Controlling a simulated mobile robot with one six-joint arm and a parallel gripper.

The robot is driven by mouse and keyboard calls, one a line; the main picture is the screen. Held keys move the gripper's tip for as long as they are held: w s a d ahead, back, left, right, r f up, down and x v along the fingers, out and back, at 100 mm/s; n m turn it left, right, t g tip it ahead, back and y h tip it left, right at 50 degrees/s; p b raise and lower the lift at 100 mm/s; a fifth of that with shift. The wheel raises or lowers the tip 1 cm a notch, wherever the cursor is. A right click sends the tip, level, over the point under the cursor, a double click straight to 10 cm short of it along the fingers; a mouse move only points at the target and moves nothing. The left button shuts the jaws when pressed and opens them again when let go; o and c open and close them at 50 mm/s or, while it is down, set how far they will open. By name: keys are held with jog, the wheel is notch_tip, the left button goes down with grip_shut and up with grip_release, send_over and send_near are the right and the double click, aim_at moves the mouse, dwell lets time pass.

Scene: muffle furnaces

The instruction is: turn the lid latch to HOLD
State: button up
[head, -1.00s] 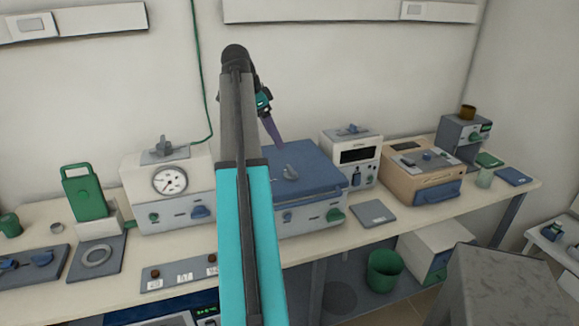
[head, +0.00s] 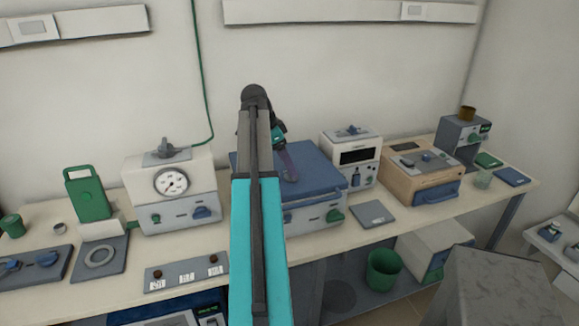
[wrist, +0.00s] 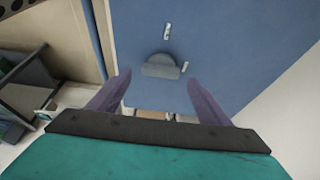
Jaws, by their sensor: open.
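The blue lid (head: 318,166) tops a grey box on the bench, right of my arm. Its grey latch (wrist: 160,67) shows in the wrist view as a rounded knob, with one small white label above it and another at its right. Their lettering is too small to read, and I cannot tell where the latch points. In the head view my gripper largely hides the latch. My gripper (wrist: 158,78) is open, its purple fingers to the left and right of the latch in the picture, with nothing held. It also shows over the lid in the head view (head: 289,172). I cannot tell whether the fingers touch anything.
A gauge box (head: 171,185) stands left of the lidded box. A white display unit (head: 352,157) and a tan box (head: 424,178) stand to its right. A grey pad (head: 373,213) lies at the bench front.

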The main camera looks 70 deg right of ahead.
aim_at(289, 176)
jog(key=shift+x, duration=1.45)
jog(key=c, duration=0.9)
jog(key=shift+a, duration=0.2)
jog(key=shift+c, duration=0.7)
jog(key=shift+d, duration=0.15)
